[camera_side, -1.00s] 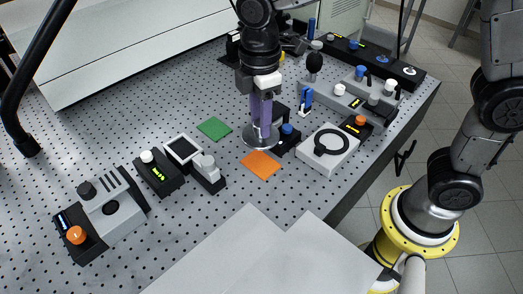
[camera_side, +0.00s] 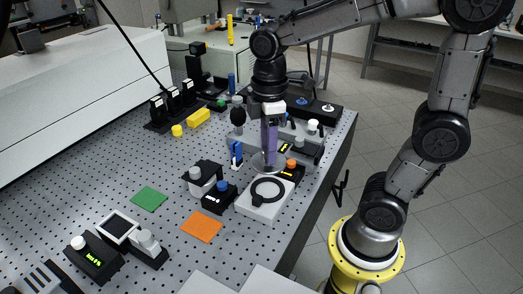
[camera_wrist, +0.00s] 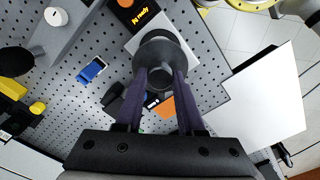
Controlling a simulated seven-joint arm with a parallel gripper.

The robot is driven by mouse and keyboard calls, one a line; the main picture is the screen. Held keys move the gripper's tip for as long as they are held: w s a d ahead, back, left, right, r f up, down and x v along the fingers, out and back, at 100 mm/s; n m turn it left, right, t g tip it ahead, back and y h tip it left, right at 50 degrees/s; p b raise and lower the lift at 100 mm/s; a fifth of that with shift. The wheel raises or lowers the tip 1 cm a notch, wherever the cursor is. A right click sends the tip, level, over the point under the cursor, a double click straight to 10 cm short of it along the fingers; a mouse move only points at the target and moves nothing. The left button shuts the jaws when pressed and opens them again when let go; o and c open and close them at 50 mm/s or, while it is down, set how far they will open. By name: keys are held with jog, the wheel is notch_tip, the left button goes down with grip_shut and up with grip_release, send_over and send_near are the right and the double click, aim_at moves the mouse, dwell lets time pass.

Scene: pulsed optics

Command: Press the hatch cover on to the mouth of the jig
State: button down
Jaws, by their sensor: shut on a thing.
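The hatch cover (camera_side: 264,163) is a round grey disc with a knob on top. My gripper (camera_side: 269,153) is shut on that knob and holds the disc roughly level. The jig (camera_side: 260,212) is a white block with a black ring mouth (camera_side: 268,190) on top. In the side view the disc overlaps the block's back edge and looks raised above it; the gap is hard to judge. In the wrist view the hatch cover (camera_wrist: 160,48) sits between my fingertips (camera_wrist: 161,78) and hides the ring and much of the jig (camera_wrist: 133,44).
A black box with an orange knob (camera_side: 291,165) stands close behind the jig. A black box with a blue knob (camera_side: 222,186) stands to its left. Orange (camera_side: 202,226) and green (camera_side: 149,199) mats lie flat further left. The table edge is close on the right.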

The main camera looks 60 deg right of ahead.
aim_at(268, 166)
jog(key=shift+f, duration=2.8)
jog(key=shift+f, duration=1.1)
jog(key=shift+c, duration=2.2)
grip_release()
jog(key=shift+f, duration=0.1)
notch_tip(268, 166, up, 18)
